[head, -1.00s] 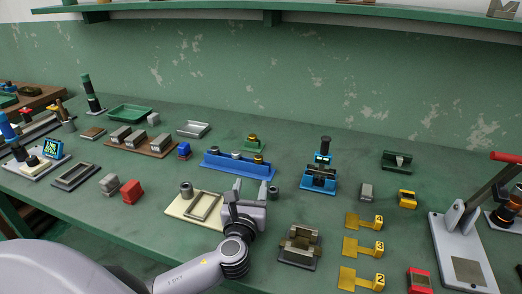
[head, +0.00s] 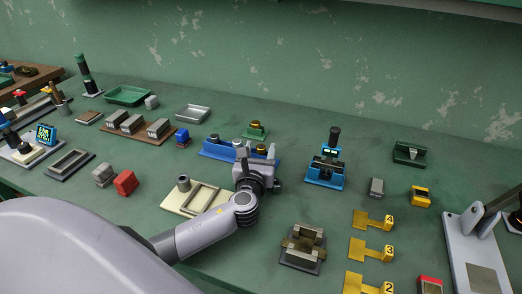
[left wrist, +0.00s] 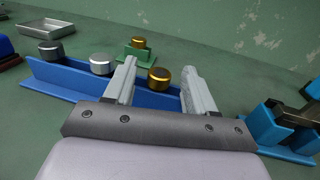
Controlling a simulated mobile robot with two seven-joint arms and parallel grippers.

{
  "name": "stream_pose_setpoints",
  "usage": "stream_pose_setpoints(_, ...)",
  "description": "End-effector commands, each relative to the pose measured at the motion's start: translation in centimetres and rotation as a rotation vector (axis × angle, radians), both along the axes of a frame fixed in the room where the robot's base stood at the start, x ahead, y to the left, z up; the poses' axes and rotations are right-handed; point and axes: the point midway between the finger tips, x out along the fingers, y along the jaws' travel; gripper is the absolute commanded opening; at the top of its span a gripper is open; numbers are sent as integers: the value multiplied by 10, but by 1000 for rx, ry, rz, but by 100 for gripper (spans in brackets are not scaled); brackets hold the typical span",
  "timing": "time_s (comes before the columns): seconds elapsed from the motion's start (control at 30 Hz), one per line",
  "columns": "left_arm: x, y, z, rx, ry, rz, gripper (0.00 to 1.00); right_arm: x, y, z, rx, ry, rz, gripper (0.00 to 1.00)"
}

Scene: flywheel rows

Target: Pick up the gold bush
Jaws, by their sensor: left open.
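A gold bush (left wrist: 159,79) sits at the right part of the blue rack (left wrist: 60,78), beside silver bushes (left wrist: 102,64). In the left wrist view it appears between the two fingers of my left gripper (left wrist: 160,70), which is open and empty. I cannot tell whether the fingertips are level with it. In the head view my left gripper (head: 257,160) is at the right end of the blue rack (head: 212,148) and partly hides it. Another gold piece (head: 257,124) stands on a green block (head: 255,133) behind the rack. My right gripper is not in view.
A cream tray (head: 175,203) lies under my left forearm. A blue fixture (head: 325,172) with a black knob stands to the right. A grey clamp block (head: 303,247) is in front. Yellow numbered tags (head: 373,250) lie at right.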

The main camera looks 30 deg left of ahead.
Motion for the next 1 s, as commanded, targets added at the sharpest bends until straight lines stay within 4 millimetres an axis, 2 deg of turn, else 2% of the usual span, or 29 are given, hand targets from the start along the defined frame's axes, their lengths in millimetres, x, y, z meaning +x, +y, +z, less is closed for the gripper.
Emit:
stream_pose_setpoints(0.17, 15, 7, 0, -2, 0, 0, 55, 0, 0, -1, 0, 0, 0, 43)
stream_pose_setpoints(0.43, 17, 7, 0, -2, 0, -1, 55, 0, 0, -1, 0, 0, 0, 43)
stream_pose_setpoints(0.47, 17, 7, 0, -2, 0, -1, 49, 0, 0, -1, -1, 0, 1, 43)
stream_pose_setpoints(0.6, 16, 7, 0, -2, 0, -1, 3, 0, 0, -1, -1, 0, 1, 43)
stream_pose_setpoints(0.63, 16, 7, 0, -2, 0, -1, 0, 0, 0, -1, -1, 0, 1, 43)
stream_pose_setpoints(1.0, 17, 7, 5, -1, -2, -1, 0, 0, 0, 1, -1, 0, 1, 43)
